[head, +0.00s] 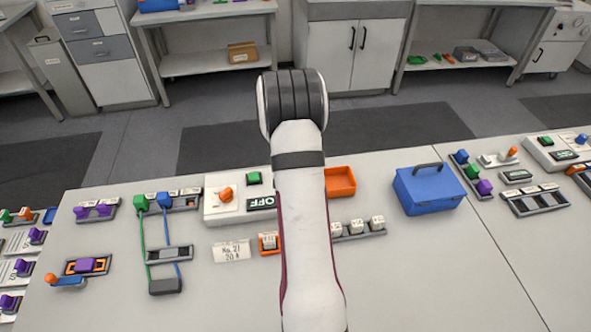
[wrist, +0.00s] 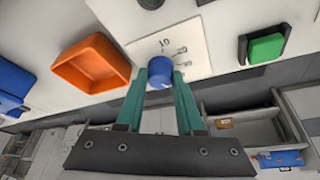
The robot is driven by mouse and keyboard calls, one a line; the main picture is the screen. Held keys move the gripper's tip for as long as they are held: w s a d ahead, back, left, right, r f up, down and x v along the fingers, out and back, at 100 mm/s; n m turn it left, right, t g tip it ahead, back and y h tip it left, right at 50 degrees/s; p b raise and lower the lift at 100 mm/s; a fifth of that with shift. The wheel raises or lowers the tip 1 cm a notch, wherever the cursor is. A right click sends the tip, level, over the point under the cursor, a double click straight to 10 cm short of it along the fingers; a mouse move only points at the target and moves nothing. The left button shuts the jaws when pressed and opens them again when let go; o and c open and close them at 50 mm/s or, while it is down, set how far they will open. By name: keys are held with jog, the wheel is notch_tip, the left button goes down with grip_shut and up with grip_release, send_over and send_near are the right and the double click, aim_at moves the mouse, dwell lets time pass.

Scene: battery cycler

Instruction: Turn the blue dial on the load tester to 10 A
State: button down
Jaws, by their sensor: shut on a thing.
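In the wrist view the blue dial (wrist: 159,70) stands on a white scale plate (wrist: 150,48) marked 10, 20 and 30. My gripper (wrist: 162,82) has its two teal fingers shut on the dial, one on each side. A small pale mark shows on the dial's lower edge, but I cannot tell its setting for sure. In the head view the white load tester (head: 215,213) has an orange knob, a green button (head: 254,178) and a display (head: 261,203) reading OFF. My arm hides the dial there.
An orange tray (head: 341,182) is right beside the tester; it also shows in the wrist view (wrist: 92,62). A blue case (head: 428,190) stands farther right. A card (head: 231,251) reading "No. 21 20 A" and a rack of white blocks (head: 358,230) lie in front.

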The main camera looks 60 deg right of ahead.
jog(key=n+t, duration=0.1)
jog(key=n, duration=0.1)
jog(key=n+y, duration=0.1)
jog(key=n, duration=0.2)
jog(key=shift+s+n+t, duration=0.15)
jog(key=shift+n+t, duration=0.15)
jog(key=shift+t, duration=0.1)
jog(key=n+y, duration=0.1)
jog(key=n, duration=0.2)
jog(key=n+t+y, duration=0.1)
jog(key=n, duration=0.2)
jog(key=shift+s+d, duration=0.1)
jog(key=shift+d, duration=0.1)
jog(key=n+y, duration=0.1)
jog(key=n, duration=0.2)
jog(key=n+y, duration=0.1)
jog(key=n, duration=0.2)
jog(key=shift+d+n, duration=0.15)
jog(key=shift+n, duration=0.25)
jog(key=n+y, duration=0.1)
jog(key=n, duration=0.1)
jog(key=n+y, duration=0.1)
jog(key=n, duration=0.2)
jog(key=shift+d+g, duration=0.15)
jog(key=shift+g, duration=0.25)
jog(key=shift+f+n, duration=0.1)
jog(key=shift+n, duration=0.3)
jog(key=c, duration=0.5)
grip_release()
jog(key=shift+c, duration=0.2)
